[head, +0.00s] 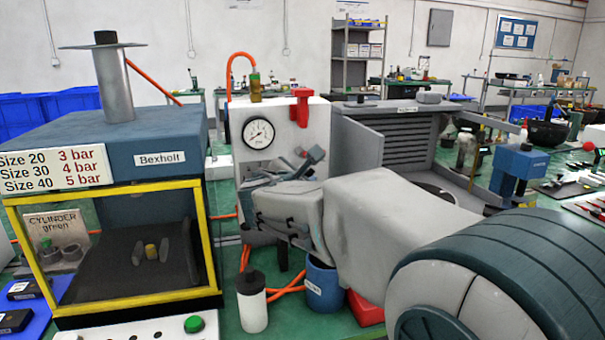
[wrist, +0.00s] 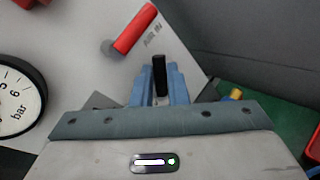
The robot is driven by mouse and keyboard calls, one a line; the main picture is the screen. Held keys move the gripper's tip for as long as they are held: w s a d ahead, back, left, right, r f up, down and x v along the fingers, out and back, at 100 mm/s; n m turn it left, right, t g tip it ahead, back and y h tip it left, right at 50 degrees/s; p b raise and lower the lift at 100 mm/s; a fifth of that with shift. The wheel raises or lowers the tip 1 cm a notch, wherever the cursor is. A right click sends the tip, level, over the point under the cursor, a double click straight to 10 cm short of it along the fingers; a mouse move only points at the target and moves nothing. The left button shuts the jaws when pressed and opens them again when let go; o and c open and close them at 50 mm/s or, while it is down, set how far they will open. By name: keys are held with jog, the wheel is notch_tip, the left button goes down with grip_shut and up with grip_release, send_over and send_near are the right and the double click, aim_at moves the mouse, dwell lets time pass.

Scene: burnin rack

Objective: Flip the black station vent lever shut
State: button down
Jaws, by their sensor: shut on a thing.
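The black vent lever (wrist: 160,76) stands between my gripper's two blue fingers in the wrist view. My gripper (wrist: 162,86) is shut on it, and the fingers hide its lower part. In the head view my gripper (head: 306,168) is at the lower right of the white station panel (head: 285,135), right of and below the round gauge (head: 258,133). There the arm and fingers cover much of that area, and I cannot clearly make out the black lever.
The Bexholt press (head: 160,150) stands left. A grey louvred cabinet (head: 385,140) stands close right. A white bottle (head: 252,305) and blue cup (head: 323,287) stand below.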

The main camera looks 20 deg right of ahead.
jog(key=shift+d+f+m+g+y+p, duration=0.2)
jog(key=shift+d+m+g+y+p, duration=0.1)
jog(key=shift+m+y+p, duration=1)
jog(key=shift+d+f+m+g+y+p, duration=0.25)
jog(key=shift+m+y+p, duration=0.5)
jog(key=shift+p, duration=0.9)
jog(key=shift+d+f+m+g+y+p, duration=0.1)
jog(key=shift+d+m+g+y+p, duration=0.25)
jog(key=shift+m+y+p, duration=0.9)
jog(key=shift+f+n+p, duration=0.15)
jog(key=shift+n+p, duration=0.15)
jog(key=shift+p, duration=0.05)
jog(key=c, duration=1.4)
grip_release()
jog(key=shift+c, duration=0.2)
